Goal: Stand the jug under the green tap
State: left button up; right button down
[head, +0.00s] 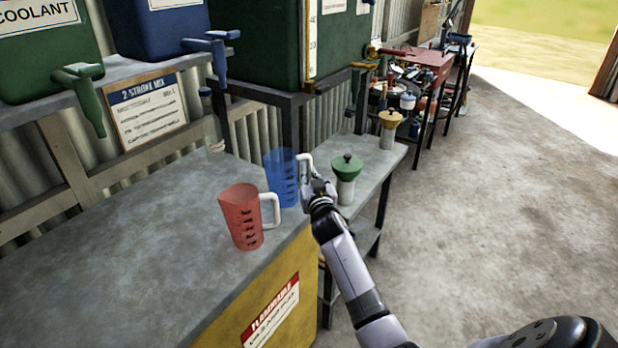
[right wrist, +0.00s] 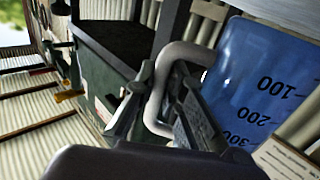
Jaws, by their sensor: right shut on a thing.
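The green tap (head: 82,92) hangs from the green COOLANT tank (head: 40,55) at the upper left. A clear blue jug (head: 281,180) with measuring marks stands upright near the bench's right end; I cannot tell whether its base touches the bench. A clear red jug (head: 242,217) stands in front of it, white handle to the right. My right gripper (head: 313,188) is shut on the blue jug's white handle. The right wrist view shows the handle (right wrist: 160,95) between the fingers and the blue wall (right wrist: 245,80) beside them. My left gripper is not in view.
A blue tap (head: 215,50) hangs beside the green one. A clear bottle (head: 213,130) stands at the bench's back by a sign (head: 148,112). A green-topped jar (head: 347,178) stands right of my gripper. The bench's left part (head: 130,240) is clear.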

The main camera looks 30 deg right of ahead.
jog(key=shift+f, duration=0.5)
jog(key=c, duration=1.7)
grip_release()
jog(key=shift+f, duration=0.1)
jog(key=shift+o, duration=0.2)
jog(key=shift+f, duration=0.1)
